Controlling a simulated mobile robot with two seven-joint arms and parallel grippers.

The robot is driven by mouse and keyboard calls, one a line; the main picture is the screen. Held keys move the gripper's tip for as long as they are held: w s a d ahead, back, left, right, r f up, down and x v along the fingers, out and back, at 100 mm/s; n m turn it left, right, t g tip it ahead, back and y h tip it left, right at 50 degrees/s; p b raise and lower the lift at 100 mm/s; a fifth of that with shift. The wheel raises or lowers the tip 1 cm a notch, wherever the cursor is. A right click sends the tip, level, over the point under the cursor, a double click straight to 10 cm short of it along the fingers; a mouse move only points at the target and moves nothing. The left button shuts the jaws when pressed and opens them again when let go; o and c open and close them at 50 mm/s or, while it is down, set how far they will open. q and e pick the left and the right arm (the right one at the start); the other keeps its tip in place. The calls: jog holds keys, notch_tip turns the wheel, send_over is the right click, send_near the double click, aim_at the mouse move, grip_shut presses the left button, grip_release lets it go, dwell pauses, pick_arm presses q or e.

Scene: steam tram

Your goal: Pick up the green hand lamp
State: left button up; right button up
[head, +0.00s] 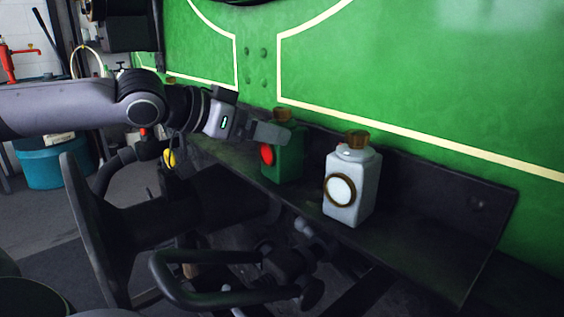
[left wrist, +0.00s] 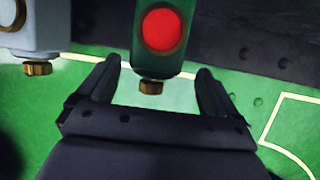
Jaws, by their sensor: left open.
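The green hand lamp (head: 290,160) has a red lens and a brass cap, and it stands upright on a dark metal ledge (head: 430,240). My left gripper (head: 272,133) reaches in from the left, at the height of the lamp's top, and hides part of it. In the left wrist view the green lamp (left wrist: 150,62) shows upside down, with its cap between the open fingers of my left gripper (left wrist: 155,90). The fingers look apart from the lamp, with nothing held. My right gripper is not in view.
A white lamp (head: 352,185) with a round lens stands on the ledge right of the green one; it also shows in the left wrist view (left wrist: 32,32). The green tram side panel (head: 400,70) rises behind the ledge. A dark looped handle (head: 215,297) is below.

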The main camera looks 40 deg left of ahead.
aim_at(288, 151)
pick_arm(q)
jog(key=shift+s+d+f, duration=0.2)
jog(key=shift+f, duration=0.15)
jog(key=shift+w+f+b, duration=0.25)
jog(key=shift+w+b, duration=0.05)
jog(key=shift+b, duration=0.05)
jog(key=shift+b+x, duration=0.4)
jog(key=shift+x, duration=1.75)
jog(key=shift+w+d+p, duration=0.3)
jog(key=shift+w+p, duration=0.1)
jog(key=shift+w, duration=0.1)
jog(key=shift+w+f, duration=0.25)
jog(key=shift+w, duration=0.25)
jog(key=c, duration=1.2)
jog(key=shift+r, duration=0.1)
jog(key=shift+c, duration=1.3)
